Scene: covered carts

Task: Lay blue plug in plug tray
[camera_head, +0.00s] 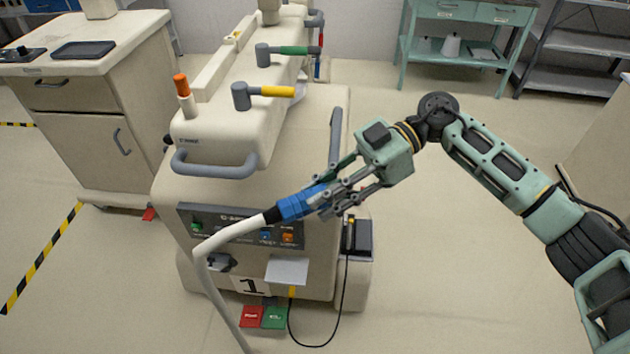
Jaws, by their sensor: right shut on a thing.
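The blue plug (293,207) is held in front of the beige machine, with a thick pale cable hanging from its left end down to the floor. My right gripper (326,197) is shut on the plug's right end, and its fingers hide part of it. A dark flat tray (83,50), which looks like the plug tray, lies on top of the beige cabinet at the upper left, well apart from the plug. It looks empty. My left gripper is not in view.
The beige machine (250,130) has handles, colored levers and a front panel. The cabinet (90,115) stands left of it; a dark device (22,54) sits beside the tray. Red (252,317) and green (275,317) pedals lie at the machine's foot. Open floor is at right.

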